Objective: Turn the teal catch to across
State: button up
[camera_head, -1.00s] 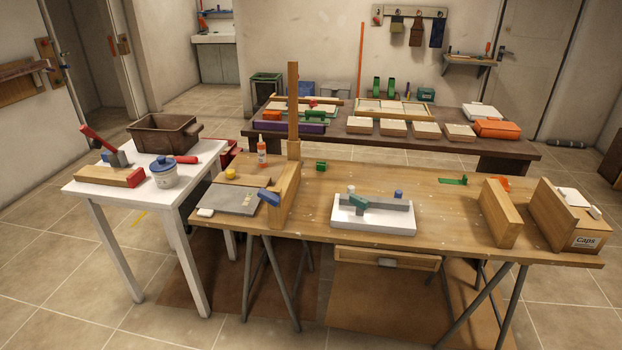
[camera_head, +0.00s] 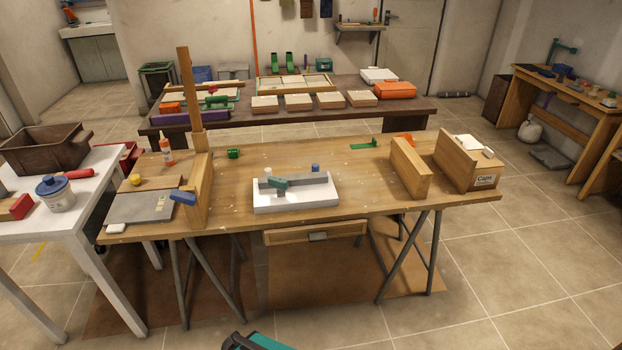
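The teal catch (camera_head: 279,183) is a small blocky piece at the left part of a grey bar on a white base (camera_head: 296,205), near the middle of the wooden workbench. It looks tilted slightly to the bar's length; its exact angle is hard to tell at this size. A blue knob (camera_head: 315,168) and a pale grey knob stand behind the bar. My gripper's fingers are not in view. Only a teal and black part of what looks like my own arm shows at the bottom edge, well in front of the bench and apart from the catch.
A wooden upright with a blue piece (camera_head: 183,197) stands left of the white base. A wooden block (camera_head: 411,168) and a box marked Caps (camera_head: 468,160) stand to the right. A drawer (camera_head: 316,233) is under the front edge. The bench around the white base is mostly clear.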

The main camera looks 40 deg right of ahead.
aim_at(282, 184)
jog(key=u, duration=1.2)
jog(key=k, duration=0.1)
jog(key=z, duration=2.45)
jog(key=k, duration=0.9)
jog(key=u, duration=0.2)
jog(key=i, duration=0.7)
jog(key=z, duration=0.05)
